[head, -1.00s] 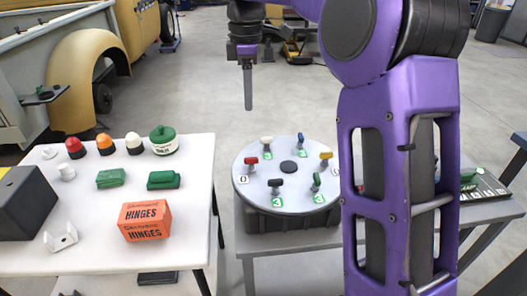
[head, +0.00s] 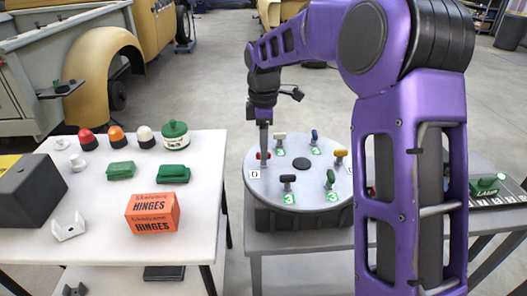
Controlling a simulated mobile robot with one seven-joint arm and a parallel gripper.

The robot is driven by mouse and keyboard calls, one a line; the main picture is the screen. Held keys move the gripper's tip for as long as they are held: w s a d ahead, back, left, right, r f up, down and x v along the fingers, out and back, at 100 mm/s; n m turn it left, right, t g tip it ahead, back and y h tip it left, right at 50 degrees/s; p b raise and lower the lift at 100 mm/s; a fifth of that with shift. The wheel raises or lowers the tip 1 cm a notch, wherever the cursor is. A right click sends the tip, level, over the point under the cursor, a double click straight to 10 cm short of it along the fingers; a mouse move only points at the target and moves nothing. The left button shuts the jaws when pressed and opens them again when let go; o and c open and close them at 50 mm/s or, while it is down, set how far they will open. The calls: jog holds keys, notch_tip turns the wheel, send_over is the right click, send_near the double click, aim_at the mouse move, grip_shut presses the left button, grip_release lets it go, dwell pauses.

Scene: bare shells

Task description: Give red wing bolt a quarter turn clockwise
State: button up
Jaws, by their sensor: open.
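The red wing bolt (head: 259,156) stands at the left of the round grey disc (head: 282,187), next to a label that reads 0. My gripper (head: 264,147) points straight down directly over it. The fingertips reach the bolt's handle and hide its middle, with red showing on both sides. The gripper is open, seen edge-on, so whether the fingers touch the bolt cannot be told.
White (head: 280,138), blue (head: 314,138), yellow (head: 340,156), black (head: 288,182) and green (head: 330,178) wing bolts stand on the same disc. A white table (head: 100,243) at left holds an orange hinges box (head: 152,213) and several small parts.

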jog(key=shift+f, duration=0.65)
grip_shut()
